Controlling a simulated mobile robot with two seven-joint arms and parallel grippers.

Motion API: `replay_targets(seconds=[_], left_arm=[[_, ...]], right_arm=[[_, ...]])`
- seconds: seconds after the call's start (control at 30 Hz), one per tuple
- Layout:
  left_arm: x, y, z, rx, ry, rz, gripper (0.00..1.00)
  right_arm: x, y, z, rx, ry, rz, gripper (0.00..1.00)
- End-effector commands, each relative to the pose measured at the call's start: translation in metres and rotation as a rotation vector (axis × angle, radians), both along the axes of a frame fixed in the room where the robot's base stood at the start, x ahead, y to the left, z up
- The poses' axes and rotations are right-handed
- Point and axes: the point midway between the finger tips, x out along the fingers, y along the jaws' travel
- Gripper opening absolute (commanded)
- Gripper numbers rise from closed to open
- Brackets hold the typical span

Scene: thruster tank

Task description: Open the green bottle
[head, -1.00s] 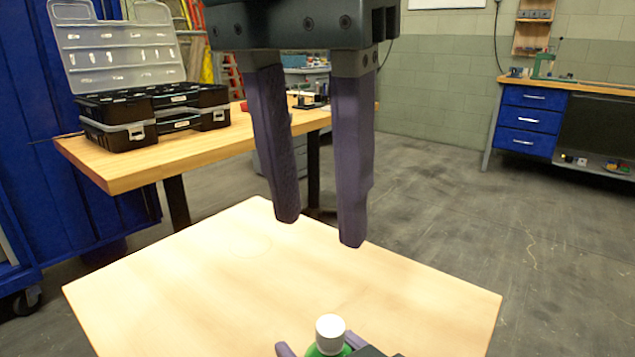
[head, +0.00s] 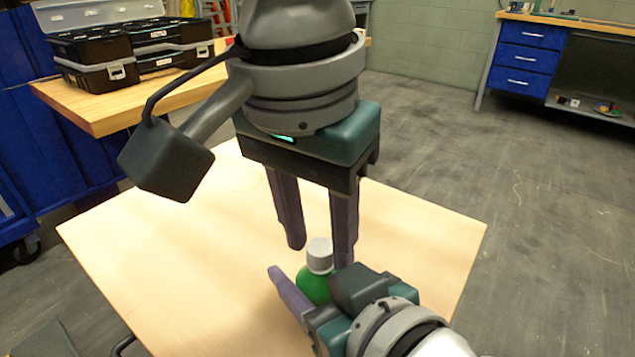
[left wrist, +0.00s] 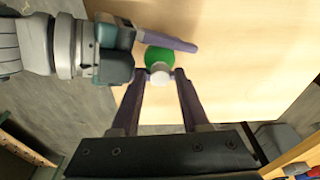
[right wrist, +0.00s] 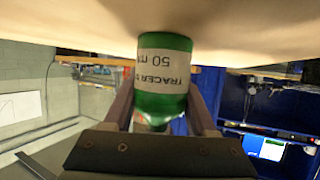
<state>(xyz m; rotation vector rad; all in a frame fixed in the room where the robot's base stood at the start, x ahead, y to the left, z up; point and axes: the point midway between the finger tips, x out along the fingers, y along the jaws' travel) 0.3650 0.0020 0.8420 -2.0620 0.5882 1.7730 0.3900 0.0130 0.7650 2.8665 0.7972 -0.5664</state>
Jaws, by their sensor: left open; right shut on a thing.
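The green bottle (head: 315,287) stands upright over the light wooden table with its white cap (head: 319,254) on top. Its label, with "TRACER 50 m" legible, shows in the right wrist view (right wrist: 162,68), where the bottle appears inverted. My right gripper (head: 308,288) is shut on the bottle's body from the side. My left gripper (head: 318,252) points down from above, open, with its fingertips at about cap height. In the left wrist view the cap (left wrist: 160,77) lies between the left fingertips; I cannot tell whether either finger touches it.
The light wooden table (head: 150,260) is otherwise bare around the bottle. A second wooden table (head: 95,112) with black organiser cases (head: 100,72) stands behind at left. A workbench with blue drawers (head: 525,55) stands at the far right, with open floor before it.

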Motion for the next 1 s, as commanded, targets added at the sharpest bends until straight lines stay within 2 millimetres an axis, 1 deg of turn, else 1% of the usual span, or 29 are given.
replay_targets(seconds=[0.13,0.5,0.53,1.0], left_arm=[[-0.0001,0.0001,0.0001,0.000,0.000,0.000,0.44],[-0.0001,0.0002,0.0004,0.000,0.000,0.001,0.02],[-0.0001,0.0002,0.0004,0.000,0.000,0.001,0.00],[0.0001,0.0001,0.0013,0.000,0.000,0.001,0.00]], right_arm=[[-0.0001,-0.0002,-0.0004,-0.001,0.001,0.000,0.00],[-0.0001,-0.0002,-0.0005,-0.001,0.001,0.000,0.00],[-0.0001,-0.0002,-0.0005,-0.001,0.001,0.000,0.00],[-0.0002,-0.0003,-0.0005,-0.001,0.002,-0.001,0.00]])
